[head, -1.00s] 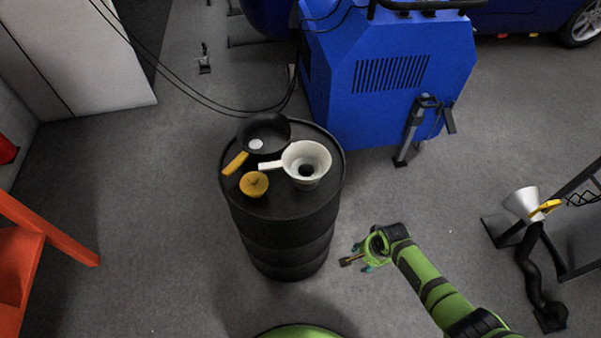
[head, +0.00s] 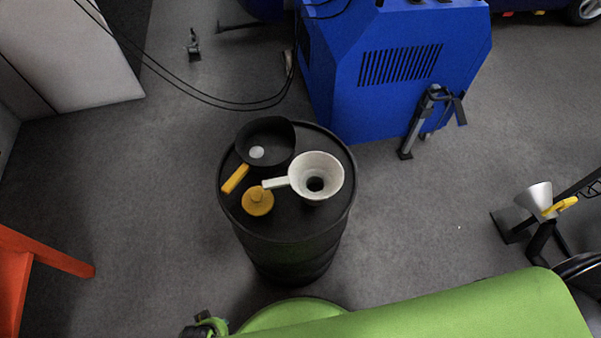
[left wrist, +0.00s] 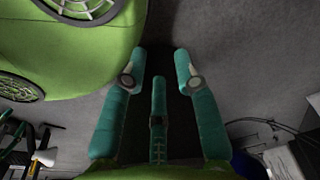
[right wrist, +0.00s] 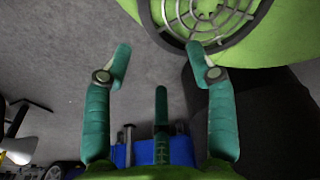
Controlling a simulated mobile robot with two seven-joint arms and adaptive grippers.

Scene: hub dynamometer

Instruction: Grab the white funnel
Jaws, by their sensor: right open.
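The white funnel (head: 318,178) lies on top of the black drum (head: 290,222) in the head view, wide mouth up, its pale handle pointing left. Neither wrist view shows it. My right gripper (right wrist: 158,65) is open and empty in the right wrist view, with the dark drum side to the picture's right. In the head view my green right arm link crosses the lower right and the right fingers cannot be made out. My left gripper (left wrist: 160,65) has its fingers apart over the floor beside my base, with nothing visibly held. It is apart from the funnel.
A black pan (head: 268,143) with an orange handle and a round yellow-orange lidded object (head: 258,201) crowd the funnel's left side. A blue machine (head: 400,70) stands behind the drum. A metal funnel (head: 536,198) is at right. An orange frame (head: 50,258) is at left.

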